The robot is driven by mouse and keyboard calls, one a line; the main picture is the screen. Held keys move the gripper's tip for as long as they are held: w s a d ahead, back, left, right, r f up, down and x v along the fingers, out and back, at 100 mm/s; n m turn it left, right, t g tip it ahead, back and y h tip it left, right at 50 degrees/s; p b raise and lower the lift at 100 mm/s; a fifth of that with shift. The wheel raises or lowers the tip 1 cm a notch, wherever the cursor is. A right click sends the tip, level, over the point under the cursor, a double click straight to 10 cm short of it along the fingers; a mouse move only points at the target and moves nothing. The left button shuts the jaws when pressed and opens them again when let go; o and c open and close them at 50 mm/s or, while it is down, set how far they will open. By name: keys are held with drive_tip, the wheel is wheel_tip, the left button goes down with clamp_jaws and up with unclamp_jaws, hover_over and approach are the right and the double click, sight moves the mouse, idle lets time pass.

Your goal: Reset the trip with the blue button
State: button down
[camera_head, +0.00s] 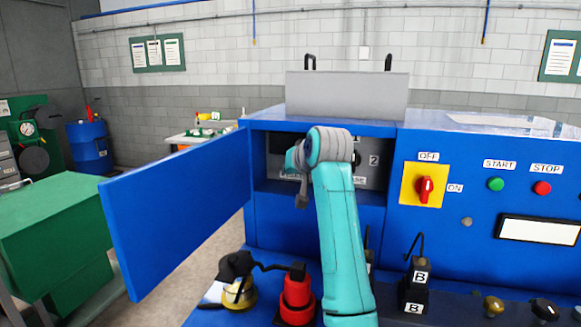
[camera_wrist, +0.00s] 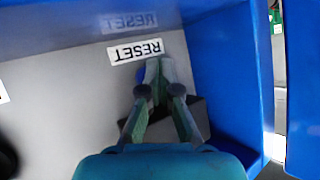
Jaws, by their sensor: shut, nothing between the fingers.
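The open compartment of the blue cabinet holds a grey panel (camera_head: 374,175), and my arm reaches in front of it in the head view. In the wrist view, my gripper (camera_wrist: 158,72) is shut and empty, its fingertips close to the panel just beside the RESET label (camera_wrist: 135,50). I cannot tell whether the tips touch anything. The blue compartment door (camera_head: 180,210) stands swung open to the left.
Right of the compartment are a yellow-and-red OFF/ON switch (camera_head: 425,186), a green START button (camera_head: 495,184) and a red STOP button (camera_head: 542,188). A red device (camera_head: 297,297) and black B-marked blocks (camera_head: 414,285) stand on the front ledge. The compartment's blue side wall (camera_wrist: 225,75) is close to my gripper.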

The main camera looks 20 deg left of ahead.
drive_tip(key=shift+w, duration=0.45)
idle(0.5)
idle(0.3)
drive_tip(key=shift+s, duration=0.9)
drive_tip(key=shift+s, duration=0.1)
drive_tip(key=shift+s, duration=2.4)
